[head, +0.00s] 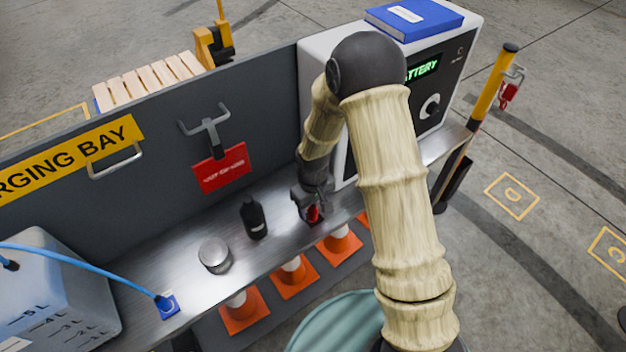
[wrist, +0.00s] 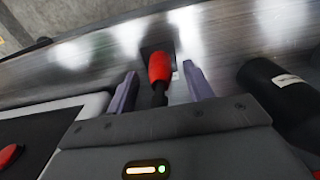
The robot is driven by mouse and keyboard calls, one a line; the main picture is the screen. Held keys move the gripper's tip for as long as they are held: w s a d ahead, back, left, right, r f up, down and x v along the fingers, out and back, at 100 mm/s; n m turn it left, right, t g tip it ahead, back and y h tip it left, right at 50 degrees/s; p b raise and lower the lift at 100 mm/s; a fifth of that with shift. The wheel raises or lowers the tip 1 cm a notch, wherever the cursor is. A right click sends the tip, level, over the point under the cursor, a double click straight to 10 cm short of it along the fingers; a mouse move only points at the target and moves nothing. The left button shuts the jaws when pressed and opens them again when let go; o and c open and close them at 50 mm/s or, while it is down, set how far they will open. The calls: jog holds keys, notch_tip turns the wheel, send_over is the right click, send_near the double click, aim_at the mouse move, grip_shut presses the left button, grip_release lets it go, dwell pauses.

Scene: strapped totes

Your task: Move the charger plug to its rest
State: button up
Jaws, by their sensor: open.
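The charger plug appears to be the red-ended black piece (wrist: 160,66) in the wrist view; it stands on a dark patch of the metal shelf. In the head view its red part (head: 313,214) shows low between my fingers. My gripper (wrist: 159,72) is open, with one finger on each side of it and visible gaps. In the head view my gripper (head: 311,205) is down near the shelf, in front of the charger cabinet. A grey two-pronged bracket (head: 205,131) on the back panel may be the rest; it looks empty.
A black bottle (head: 253,218) and a round tin (head: 214,255) stand on the shelf (head: 190,290) left of my gripper. A red sign (head: 221,168) hangs below the bracket. The charger cabinet (head: 318,60) is close behind. Orange cones (head: 293,278) are below the front edge.

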notch_tip(320, 180, up, 15)
jog(key=p, duration=0.1)
jog(key=shift+p, duration=0.4)
jog(key=shift+r, duration=0.1)
jog(key=s+d+r+m+t, duration=0.1)
jog(key=s+d+r+m, duration=0.2)
jog(key=s+d, duration=0.35)
jog(key=s+d+r+m+t, duration=0.2)
jog(key=s+d+r+m, duration=0.15)
jog(key=s+d, duration=0.3)
notch_tip(320, 180, up, 14)
jog(key=p, duration=1.4)
jog(key=shift+w+d, duration=0.25)
jog(key=shift+f, duration=0.1)
jog(key=shift+c, duration=0.2)
